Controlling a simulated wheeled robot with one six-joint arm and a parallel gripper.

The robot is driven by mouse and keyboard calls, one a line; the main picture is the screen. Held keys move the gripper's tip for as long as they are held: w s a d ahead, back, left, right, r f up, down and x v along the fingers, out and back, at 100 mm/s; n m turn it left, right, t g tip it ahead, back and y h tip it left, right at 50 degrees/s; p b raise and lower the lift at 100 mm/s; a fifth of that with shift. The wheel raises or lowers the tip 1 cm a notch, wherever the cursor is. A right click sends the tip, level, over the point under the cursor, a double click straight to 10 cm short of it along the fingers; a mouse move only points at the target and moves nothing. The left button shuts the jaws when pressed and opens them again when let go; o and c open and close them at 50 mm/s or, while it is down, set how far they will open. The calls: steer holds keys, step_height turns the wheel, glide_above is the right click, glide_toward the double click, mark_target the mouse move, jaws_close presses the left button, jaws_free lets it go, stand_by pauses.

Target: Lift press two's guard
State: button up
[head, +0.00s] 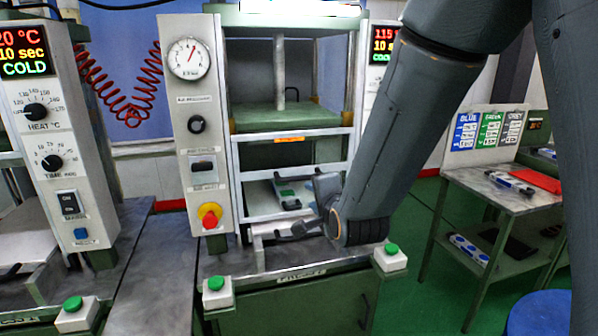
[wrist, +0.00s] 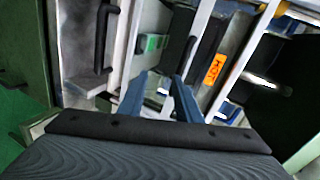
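Press two (head: 292,115) stands in the middle of the head view, with a gauge and knobs on its left post. Its guard (head: 292,212), a pale frame with cross bars, covers the front opening and looks lowered. A green and grey mould (head: 288,193) shows behind it. My gripper (head: 300,228) is close in front of the guard's lower part. In the wrist view my gripper (wrist: 162,84) has its two fingers apart, with pale guard bars (wrist: 195,38) ahead. I cannot tell whether the fingers touch the guard. My arm hides its right side.
Green buttons (head: 215,283) (head: 391,249) stand at the bench's front corners. An orange HOT label (wrist: 214,70) and a black handle (wrist: 103,40) are near my gripper. Another press (head: 40,120) stands left. A side table (head: 505,190) and blue stool (head: 540,313) are right.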

mark_target(300, 179)
steer(key=shift+m+t+y, duration=0.3)
steer(key=shift+m+t, duration=0.3)
steer(key=shift+m, duration=0.1)
steer(key=shift+w+a+r+p, duration=0.3)
steer(key=shift+w+a, duration=0.35)
steer(key=shift+w, duration=0.65)
steer(key=shift+w+a+r+p, duration=0.1)
steer(key=shift+w+a+p, duration=0.45)
steer(key=shift+w, duration=0.8)
steer(key=shift+w+a+r+p, duration=0.2)
steer(key=shift+w+a, duration=0.5)
steer(key=shift+w, duration=0.6)
steer(key=shift+c, duration=0.4)
jaws_close()
